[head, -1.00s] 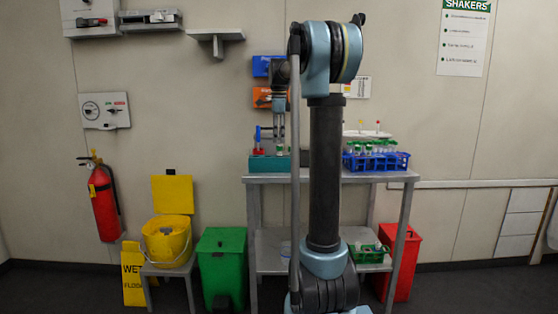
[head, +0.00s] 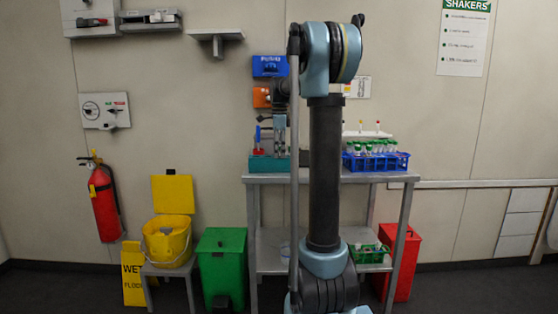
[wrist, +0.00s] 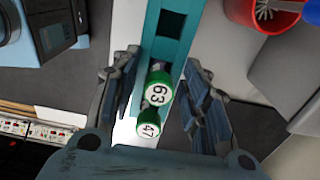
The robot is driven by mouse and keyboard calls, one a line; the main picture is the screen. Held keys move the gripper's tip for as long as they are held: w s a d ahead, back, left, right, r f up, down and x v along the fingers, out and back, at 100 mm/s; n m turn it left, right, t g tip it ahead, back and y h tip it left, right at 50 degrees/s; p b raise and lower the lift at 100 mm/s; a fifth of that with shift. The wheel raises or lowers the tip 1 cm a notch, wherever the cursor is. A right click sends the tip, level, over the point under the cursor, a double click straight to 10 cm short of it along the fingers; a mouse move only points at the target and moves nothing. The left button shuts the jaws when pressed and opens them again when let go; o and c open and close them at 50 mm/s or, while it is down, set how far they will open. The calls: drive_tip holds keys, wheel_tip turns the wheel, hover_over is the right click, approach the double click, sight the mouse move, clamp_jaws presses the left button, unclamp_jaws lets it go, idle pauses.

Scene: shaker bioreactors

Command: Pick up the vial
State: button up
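Two green-capped vials stand in a teal rack (wrist: 171,48) in the wrist view, one marked 63 (wrist: 158,88) and one marked 47 (wrist: 150,130). My gripper (wrist: 161,78) is open, with one finger on each side of the vial marked 63; I see gaps between fingers and cap. In the head view my gripper (head: 279,147) is low over the teal rack (head: 262,165) on the table's left part, and hides the vials there. I cannot tell which numbered vial is meant.
A blue rack (head: 376,162) of green-capped vials stands right on the table (head: 330,178). A green crate (head: 372,256) with vials is on the lower shelf. A red cup (wrist: 274,10) is near the rack. My arm blocks the middle of the head view.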

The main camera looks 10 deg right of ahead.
drive_tip(key=c, duration=0.6)
